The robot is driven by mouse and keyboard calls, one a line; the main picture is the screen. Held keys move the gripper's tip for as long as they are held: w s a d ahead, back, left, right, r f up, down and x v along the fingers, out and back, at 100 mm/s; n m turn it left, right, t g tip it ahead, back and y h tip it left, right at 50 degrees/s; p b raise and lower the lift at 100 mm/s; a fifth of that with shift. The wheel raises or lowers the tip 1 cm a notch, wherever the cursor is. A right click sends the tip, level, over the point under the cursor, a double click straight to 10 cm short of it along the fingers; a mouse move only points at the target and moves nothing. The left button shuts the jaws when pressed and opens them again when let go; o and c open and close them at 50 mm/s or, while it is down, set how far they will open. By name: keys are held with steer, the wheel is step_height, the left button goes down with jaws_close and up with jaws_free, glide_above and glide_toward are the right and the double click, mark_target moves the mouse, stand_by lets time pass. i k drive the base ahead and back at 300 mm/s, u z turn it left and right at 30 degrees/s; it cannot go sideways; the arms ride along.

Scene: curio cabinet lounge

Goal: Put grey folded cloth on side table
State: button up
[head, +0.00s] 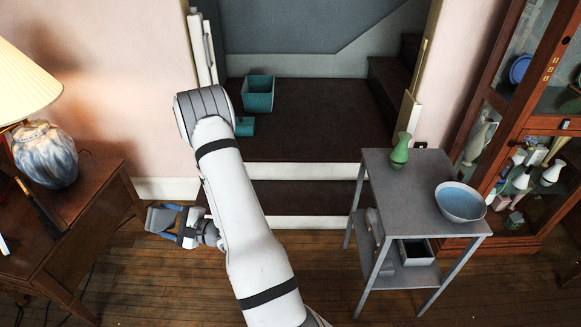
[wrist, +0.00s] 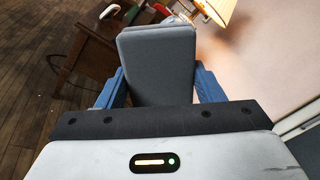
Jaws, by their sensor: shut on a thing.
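My gripper (head: 164,219) is at the left of centre in the head view, low in front of the steps and right of the wooden table. It is shut on the grey folded cloth (wrist: 158,62), a flat slab with rounded edges standing between the blue fingers in the wrist view. In the head view the cloth is small and hard to make out at the gripper. A grey side table (head: 410,185) stands at the right, well apart from my gripper. A green vase (head: 401,150) and a blue-grey bowl (head: 461,202) stand on its top.
The side table's top is bare at front left; its lower shelf holds a dark open box (head: 416,251). A wooden table (head: 85,200) at left bears a lamp (head: 45,152). A teal bin (head: 258,93) sits on the landing. A glass cabinet (head: 530,130) stands far right.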

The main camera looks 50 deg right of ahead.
mark_target(401, 212)
steer(key=u, duration=0.35)
steer(key=i, duration=0.2)
steer(key=z, duration=2.6)
steer(key=k, duration=0.45)
steer(key=z, duration=0.5)
steer(key=i, duration=1)
steer(key=u, duration=0.45)
